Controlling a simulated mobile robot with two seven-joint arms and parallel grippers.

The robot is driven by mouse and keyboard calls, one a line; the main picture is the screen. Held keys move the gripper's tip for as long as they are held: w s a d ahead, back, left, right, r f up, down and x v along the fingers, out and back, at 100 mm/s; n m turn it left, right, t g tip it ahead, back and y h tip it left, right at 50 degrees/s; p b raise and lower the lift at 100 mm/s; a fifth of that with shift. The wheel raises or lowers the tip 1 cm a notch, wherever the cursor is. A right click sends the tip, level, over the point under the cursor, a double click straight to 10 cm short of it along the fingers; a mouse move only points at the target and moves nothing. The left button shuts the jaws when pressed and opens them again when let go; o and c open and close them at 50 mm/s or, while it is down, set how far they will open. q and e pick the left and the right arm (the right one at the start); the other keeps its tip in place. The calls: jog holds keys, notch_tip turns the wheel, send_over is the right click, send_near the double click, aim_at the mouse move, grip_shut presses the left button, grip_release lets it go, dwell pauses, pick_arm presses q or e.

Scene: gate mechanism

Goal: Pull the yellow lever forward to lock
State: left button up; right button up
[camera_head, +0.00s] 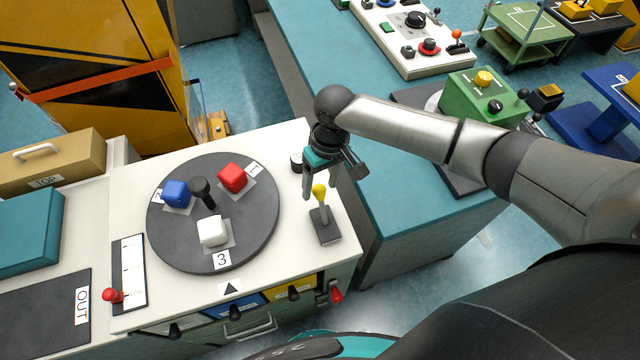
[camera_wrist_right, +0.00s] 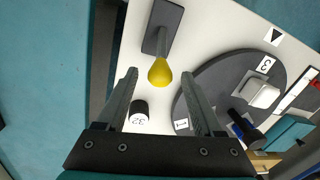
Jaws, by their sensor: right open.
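The yellow lever (camera_head: 319,192) stands on a dark grey base plate (camera_head: 326,232) at the right edge of the white cabinet top. My right gripper (camera_head: 330,190) is open, its fingers pointing down near the yellow knob. In the right wrist view the yellow knob (camera_wrist_right: 160,72) lies ahead, between the lines of the two open fingers (camera_wrist_right: 164,85), with no visible contact. The lever's dark base (camera_wrist_right: 163,28) shows beyond it. My left gripper is in neither view.
A dark turntable (camera_head: 214,255) carries a red cube (camera_head: 232,177), a blue cube (camera_head: 176,193) and a white cube (camera_head: 212,231) around a black knob (camera_head: 201,188). A small black cylinder (camera_wrist_right: 137,112) with a white numbered top stands near the lever. A teal bench (camera_head: 400,215) is at right.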

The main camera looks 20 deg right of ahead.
jog(key=shift+f, duration=0.35)
jog(key=shift+c, duration=0.3)
grip_shut()
dwell(1.0)
